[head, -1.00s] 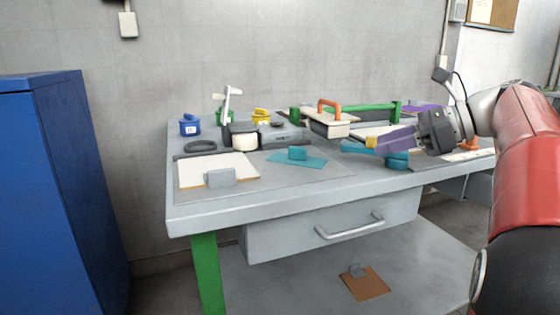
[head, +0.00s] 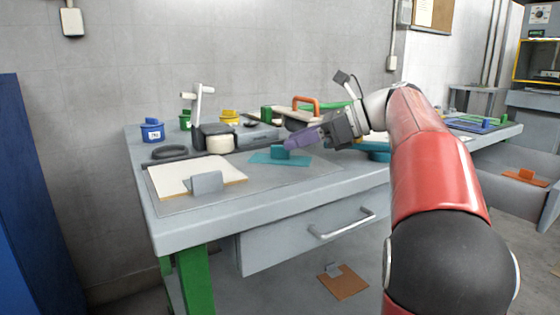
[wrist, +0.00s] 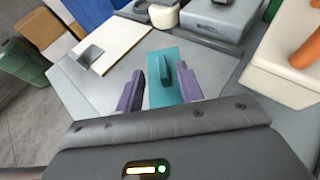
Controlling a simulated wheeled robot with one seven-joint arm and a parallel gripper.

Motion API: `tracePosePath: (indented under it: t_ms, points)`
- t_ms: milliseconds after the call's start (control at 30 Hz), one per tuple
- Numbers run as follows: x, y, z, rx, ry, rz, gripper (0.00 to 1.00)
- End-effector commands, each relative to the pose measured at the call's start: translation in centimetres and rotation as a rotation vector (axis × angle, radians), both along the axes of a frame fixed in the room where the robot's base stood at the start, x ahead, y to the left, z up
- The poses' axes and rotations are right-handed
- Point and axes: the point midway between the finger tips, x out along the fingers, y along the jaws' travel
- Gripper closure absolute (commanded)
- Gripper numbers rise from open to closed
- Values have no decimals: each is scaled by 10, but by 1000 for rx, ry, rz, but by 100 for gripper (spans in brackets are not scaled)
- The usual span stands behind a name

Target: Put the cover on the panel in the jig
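A flat teal plate with an upright teal tab, perhaps the cover, lies on the bench (head: 262,158). It also shows in the wrist view (wrist: 163,92). My gripper (head: 289,143) has purple fingers and is just above the plate's right part. In the wrist view the fingers of my gripper (wrist: 160,88) are spread either side of the plate, with the tab between and ahead of them, seemingly untouched. A white panel (head: 185,170) with a grey upright block (head: 207,183) at its front edge lies at the left. I cannot tell for sure which piece is the jig.
A dark ring handle (head: 170,152), a black and cream block (head: 218,144) and blue pot (head: 152,130) stand behind the panel. A cream block with an orange handle (head: 306,101) is behind my gripper. A brown plate (head: 344,282) lies below.

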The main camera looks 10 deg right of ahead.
Motion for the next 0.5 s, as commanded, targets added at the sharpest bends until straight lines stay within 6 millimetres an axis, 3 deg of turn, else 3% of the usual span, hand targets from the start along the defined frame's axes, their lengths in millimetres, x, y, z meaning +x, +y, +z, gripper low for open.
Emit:
tracePosePath:
  t_ms: [300,500]
  points:
    - [20,35,-20,-1,1,4,63]
    - [22,36,-20,-1,1,1,63]
